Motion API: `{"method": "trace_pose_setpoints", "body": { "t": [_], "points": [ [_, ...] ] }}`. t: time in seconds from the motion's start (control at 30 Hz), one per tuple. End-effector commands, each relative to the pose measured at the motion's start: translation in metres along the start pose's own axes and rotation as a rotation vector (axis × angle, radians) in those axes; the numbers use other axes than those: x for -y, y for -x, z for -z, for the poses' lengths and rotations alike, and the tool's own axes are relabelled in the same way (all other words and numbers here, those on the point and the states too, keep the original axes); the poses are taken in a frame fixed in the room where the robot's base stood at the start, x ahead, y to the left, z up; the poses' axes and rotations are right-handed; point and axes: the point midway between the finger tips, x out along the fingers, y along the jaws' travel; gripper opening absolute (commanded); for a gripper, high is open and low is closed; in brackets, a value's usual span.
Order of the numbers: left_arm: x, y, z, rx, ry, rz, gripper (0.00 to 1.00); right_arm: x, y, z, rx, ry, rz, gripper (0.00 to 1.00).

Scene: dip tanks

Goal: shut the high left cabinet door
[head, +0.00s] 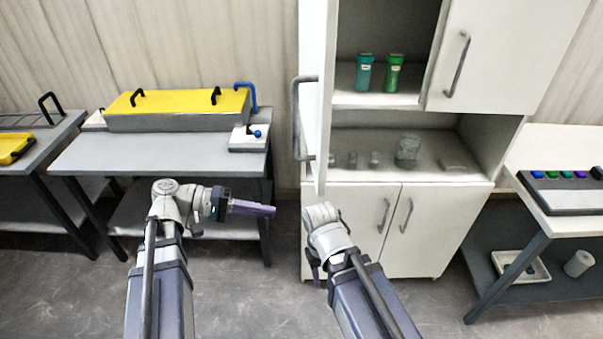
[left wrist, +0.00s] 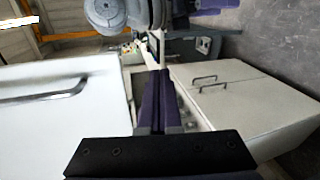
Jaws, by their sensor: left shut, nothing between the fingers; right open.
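The high left cabinet door (head: 317,90) stands wide open, swung out toward me and seen almost edge-on, with its grey handle (head: 297,120) on its left-hand face. Behind it the upper left compartment is open. My left gripper (head: 273,210) is shut and empty, left of the door and lower in the picture, pointing right. In the left wrist view its closed fingers (left wrist: 154,85) lie beside a white door panel (left wrist: 60,120) with a handle; no contact shows. My right gripper (head: 315,270) is mostly hidden behind its own wrist, in front of the lower doors.
The high right door (head: 505,50) and both lower doors (head: 350,215) are shut. Teal and green bottles (head: 365,72) stand in the upper compartment; glassware (head: 407,150) stands on the open shelf. A bench with a yellow-lidded tank (head: 180,102) is left, another table (head: 560,185) right.

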Motion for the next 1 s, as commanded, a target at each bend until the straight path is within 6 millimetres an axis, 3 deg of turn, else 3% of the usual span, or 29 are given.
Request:
{"method": "trace_pose_setpoints", "body": {
  "t": [0.03,0.2,0.43,0.67,1.0],
  "points": [
    [-0.016,0.014,0.003,-0.017,-0.006,-0.045,0.00,-0.001,0.009,-0.001,0.000,0.000,0.000,0.50],
    [-0.053,0.052,0.007,-0.061,-0.039,-0.191,0.00,-0.002,0.023,-0.001,0.000,0.000,0.000,0.50],
    [-0.065,0.067,0.008,-0.078,-0.057,-0.251,0.00,-0.002,0.024,-0.001,0.000,0.000,0.000,0.50],
    [-0.069,0.047,0.007,-0.074,-0.057,-0.250,0.00,-0.002,0.024,-0.001,0.000,0.000,0.000,0.50],
    [-0.086,-0.019,0.012,-0.072,-0.057,-0.248,0.00,-0.002,0.024,-0.001,0.000,0.000,0.000,0.50]
  ]
}}
